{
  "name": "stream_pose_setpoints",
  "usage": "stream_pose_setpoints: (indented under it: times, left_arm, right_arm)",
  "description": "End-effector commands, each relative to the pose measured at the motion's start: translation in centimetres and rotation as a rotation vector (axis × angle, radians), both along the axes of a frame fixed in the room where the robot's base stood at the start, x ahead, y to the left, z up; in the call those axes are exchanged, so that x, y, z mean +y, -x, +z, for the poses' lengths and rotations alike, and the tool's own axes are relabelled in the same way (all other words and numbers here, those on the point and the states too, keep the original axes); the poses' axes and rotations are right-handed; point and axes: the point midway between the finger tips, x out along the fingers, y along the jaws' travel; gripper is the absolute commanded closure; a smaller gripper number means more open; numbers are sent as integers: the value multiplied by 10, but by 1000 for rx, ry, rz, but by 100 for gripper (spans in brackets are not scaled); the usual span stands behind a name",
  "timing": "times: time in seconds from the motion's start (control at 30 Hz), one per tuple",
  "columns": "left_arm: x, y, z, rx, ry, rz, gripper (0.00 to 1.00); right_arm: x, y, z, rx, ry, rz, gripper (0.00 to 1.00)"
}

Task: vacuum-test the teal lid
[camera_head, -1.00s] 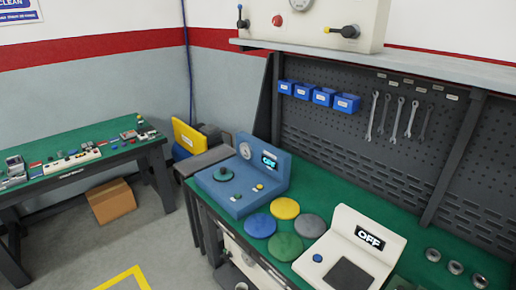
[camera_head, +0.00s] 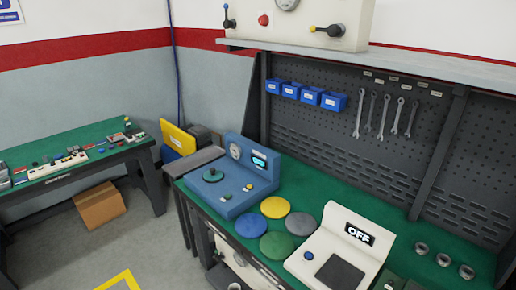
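Several round lids lie flat on the green bench top: a blue lid (camera_head: 252,225), a yellow lid (camera_head: 275,207), a grey lid (camera_head: 300,223) and a green lid (camera_head: 277,245). A blue tester (camera_head: 230,200) with a dial and a small lit display stands behind them to the left. A dark teal-green disc (camera_head: 213,175) with a small knob on top sits on the tester's left part. I cannot tell whether this disc or the green lid is the teal lid. Neither of my grippers is in view.
A white device (camera_head: 315,265) reading OFF stands right of the lids. Several metal rings (camera_head: 443,259) lie farther right. A pegboard (camera_head: 330,130) with wrenches and blue bins backs the bench (camera_head: 390,215). A cardboard box (camera_head: 99,205) is on the floor near a second table (camera_head: 85,165).

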Motion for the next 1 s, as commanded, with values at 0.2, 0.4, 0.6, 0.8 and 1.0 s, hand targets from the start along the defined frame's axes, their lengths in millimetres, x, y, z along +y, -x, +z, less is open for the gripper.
stream_pose_setpoints:
  times: [0.2, 0.4, 0.6, 0.8, 1.0]
  left_arm:
    - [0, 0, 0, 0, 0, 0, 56]
    - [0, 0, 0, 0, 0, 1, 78]
    - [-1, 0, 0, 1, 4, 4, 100]
    - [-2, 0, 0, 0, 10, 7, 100]
    - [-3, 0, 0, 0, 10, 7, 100]
  right_arm:
    - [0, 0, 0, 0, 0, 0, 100]
    - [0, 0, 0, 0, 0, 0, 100]
    - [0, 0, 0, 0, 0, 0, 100]
    - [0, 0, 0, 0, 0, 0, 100]
    - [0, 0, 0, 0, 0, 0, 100]
